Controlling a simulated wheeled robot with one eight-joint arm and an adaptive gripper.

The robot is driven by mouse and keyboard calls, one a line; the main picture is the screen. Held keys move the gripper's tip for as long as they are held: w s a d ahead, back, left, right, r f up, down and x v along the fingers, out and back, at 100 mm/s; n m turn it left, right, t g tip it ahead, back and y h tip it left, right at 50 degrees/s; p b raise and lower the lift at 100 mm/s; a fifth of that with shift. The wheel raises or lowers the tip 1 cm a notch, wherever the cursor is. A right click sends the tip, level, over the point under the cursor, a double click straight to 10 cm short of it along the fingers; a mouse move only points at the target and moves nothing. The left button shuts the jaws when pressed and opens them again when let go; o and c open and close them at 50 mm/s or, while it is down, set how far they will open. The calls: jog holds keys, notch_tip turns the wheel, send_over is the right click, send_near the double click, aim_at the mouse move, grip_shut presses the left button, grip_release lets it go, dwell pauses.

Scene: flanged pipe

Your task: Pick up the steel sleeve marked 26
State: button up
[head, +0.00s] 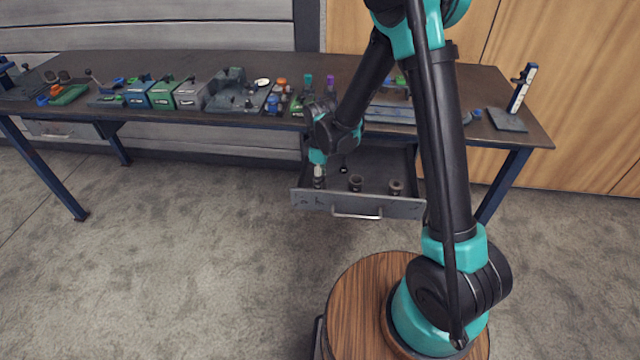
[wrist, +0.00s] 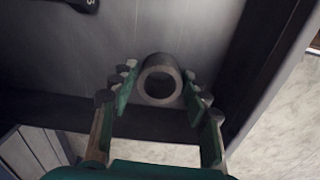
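An open drawer (head: 357,207) under the table holds several short dark steel sleeves. One sleeve (head: 355,183) stands in the middle and another sleeve (head: 396,187) stands at the right. My gripper (head: 319,172) points down over a third sleeve (head: 319,183) at the drawer's left front. In the wrist view this steel sleeve (wrist: 160,79) shows as a ring, end-on, between the two fingers of my gripper (wrist: 158,92). The fingers are open, with a gap on each side of the ring. No number 26 is readable on any sleeve.
The drawer's front wall and handle (head: 357,214) are close to my gripper. The tabletop (head: 190,72) above carries several coloured boxes, fixtures and tools. A stand with a white scale (head: 521,88) is at the right end.

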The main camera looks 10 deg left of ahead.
grip_shut()
jog(key=shift+r, duration=0.1)
